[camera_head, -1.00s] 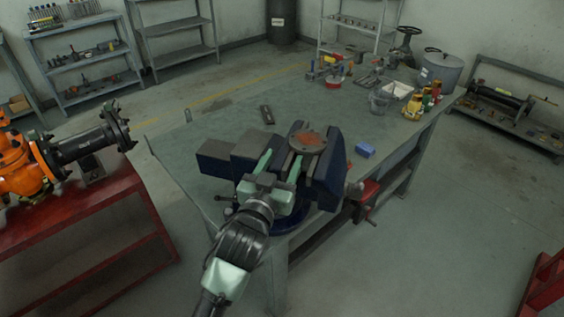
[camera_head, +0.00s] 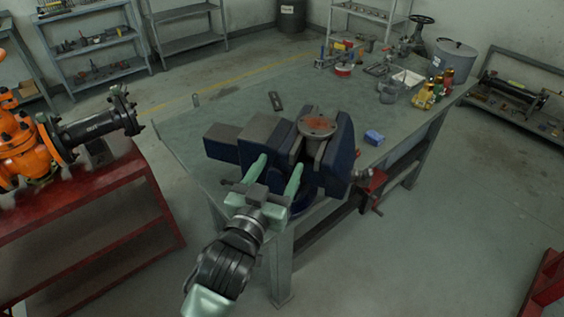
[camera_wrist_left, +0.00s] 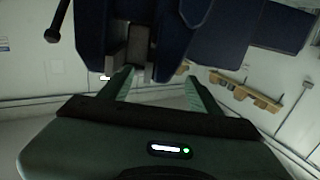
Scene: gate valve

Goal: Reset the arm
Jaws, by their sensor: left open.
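My left gripper (camera_head: 276,177) is open, with its two pale green fingers spread and nothing between them. It is just in front of the blue bench vise (camera_head: 335,155) on the workbench. A round, rusty-topped flange part (camera_head: 318,125) sits in the vise jaws. In the left wrist view, my open fingers (camera_wrist_left: 160,90) point at the dark blue vise body (camera_wrist_left: 222,25), with a visible space between them. My right gripper is not in view.
The green-topped workbench (camera_head: 215,105) holds a blue block (camera_head: 374,137), a small dark metal piece (camera_head: 275,101), yellow bottles (camera_head: 425,95) and a grey pot (camera_head: 453,60). An orange valve (camera_head: 20,145) stands on a red table (camera_head: 90,205) at left.

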